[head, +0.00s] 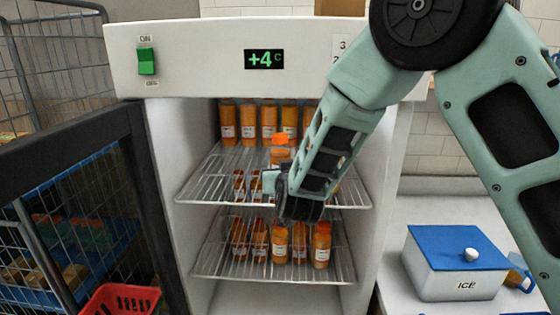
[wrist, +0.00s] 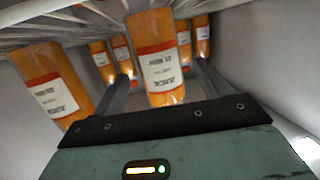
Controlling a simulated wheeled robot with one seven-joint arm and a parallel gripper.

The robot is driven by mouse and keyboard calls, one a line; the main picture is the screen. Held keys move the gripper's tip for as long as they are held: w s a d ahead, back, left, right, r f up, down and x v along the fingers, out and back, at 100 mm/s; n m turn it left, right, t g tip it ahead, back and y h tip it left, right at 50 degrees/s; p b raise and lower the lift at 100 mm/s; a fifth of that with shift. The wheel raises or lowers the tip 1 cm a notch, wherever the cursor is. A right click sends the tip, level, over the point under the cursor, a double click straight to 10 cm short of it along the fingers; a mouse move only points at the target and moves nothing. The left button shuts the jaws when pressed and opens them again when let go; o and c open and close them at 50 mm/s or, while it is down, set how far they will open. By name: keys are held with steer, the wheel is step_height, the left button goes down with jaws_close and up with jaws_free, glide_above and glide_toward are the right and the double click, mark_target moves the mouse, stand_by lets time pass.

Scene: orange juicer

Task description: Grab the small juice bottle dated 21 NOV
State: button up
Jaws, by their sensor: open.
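In the wrist view an orange juice bottle (wrist: 158,55) with a white, red-edged label stands between the two fingers of my open gripper (wrist: 160,78). Its label appears upside down; the date line seems to read 21 NOV, but it is blurred. I cannot tell whether the fingers touch it. In the head view my gripper (head: 284,190) is at the front of the fridge, around upper-shelf height. An orange-capped bottle (head: 281,153) shows just above it, partly hidden by my arm. I cannot tell for sure that this is the same bottle.
Another bottle (wrist: 48,85) stands close on the left in the wrist view, with several more behind. Tall bottles (head: 249,122) line the upper shelf's back; more bottles (head: 321,245) stand on the lower shelf. The fridge door (head: 60,165) is open left. An ice box (head: 455,268) is at right.

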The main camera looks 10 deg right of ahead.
steer(key=shift+f+p+x, duration=0.1)
steer(key=shift+p+x, duration=0.6)
steer(key=shift+x, duration=0.7)
steer(key=shift+f+p+x, duration=0.15)
steer(key=shift+p+x, duration=0.55)
steer(key=shift+x, duration=0.7)
steer(key=shift+a, duration=0.1)
steer(key=c, duration=1.3)
